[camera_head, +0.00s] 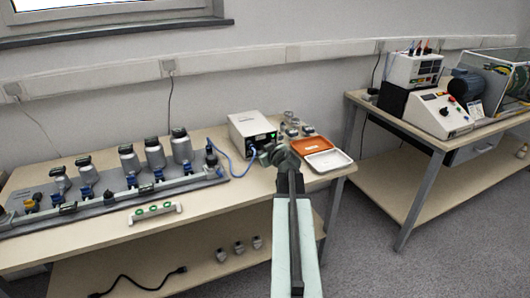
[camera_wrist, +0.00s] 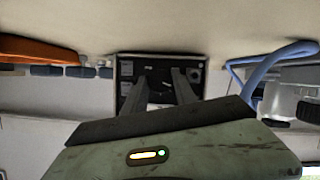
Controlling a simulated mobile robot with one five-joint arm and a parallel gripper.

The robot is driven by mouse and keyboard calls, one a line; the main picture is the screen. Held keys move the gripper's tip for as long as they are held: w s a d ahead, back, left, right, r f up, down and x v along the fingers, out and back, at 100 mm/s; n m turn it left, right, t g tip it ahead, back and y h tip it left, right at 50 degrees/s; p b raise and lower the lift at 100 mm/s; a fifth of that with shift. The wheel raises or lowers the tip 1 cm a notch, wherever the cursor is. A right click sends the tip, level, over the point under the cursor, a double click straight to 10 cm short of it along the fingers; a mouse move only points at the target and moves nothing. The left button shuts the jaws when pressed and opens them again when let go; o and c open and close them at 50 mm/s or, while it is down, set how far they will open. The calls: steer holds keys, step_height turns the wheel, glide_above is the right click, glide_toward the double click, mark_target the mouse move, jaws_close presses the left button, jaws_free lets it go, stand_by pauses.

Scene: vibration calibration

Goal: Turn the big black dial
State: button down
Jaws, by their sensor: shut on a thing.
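The grey box (camera_head: 250,130) with a dark front panel and a green light stands near the right end of the left table. My gripper (camera_head: 268,152) reaches to its front, and it hides the lower part of the panel there. In the wrist view, which is upside down, the box's black front panel (camera_wrist: 190,68) is straight ahead. My gripper's two fingers (camera_wrist: 160,78) reach up to it and are shut on the big black dial (camera_wrist: 160,84), which is dark against the panel and hard to make out.
An orange tray (camera_head: 308,144) and a white tray (camera_head: 328,161) lie right of my gripper. A blue cable (camera_head: 228,160) runs left of the box. A rail with several metal cylinders (camera_head: 181,148) fills the table's left. A bench with a motor device (camera_head: 438,113) stands at right.

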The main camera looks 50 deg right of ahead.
steer(key=shift+s+d+f+m+t+y, duration=0.1)
steer(key=shift+m+t+y, duration=0.05)
steer(key=shift+m+y, duration=0.35)
steer(key=shift+f+m+t+y, duration=0.15)
steer(key=shift+m+y, duration=0.15)
steer(key=shift+m, duration=0.3)
steer(key=shift+m+t+y+b, duration=0.4)
steer(key=shift+m+y+b, duration=0.35)
steer(key=shift+m, duration=0.45)
steer(key=m+t+y+b, duration=0.1)
steer(key=m+b, duration=0.1)
steer(key=m, duration=0.1)
steer(key=shift+d+f, duration=0.1)
steer(key=shift+m+t+y+b, duration=0.55)
steer(key=shift+m+b, duration=0.2)
steer(key=shift+m, duration=0.25)
steer(key=c, duration=1)
jaws_free()
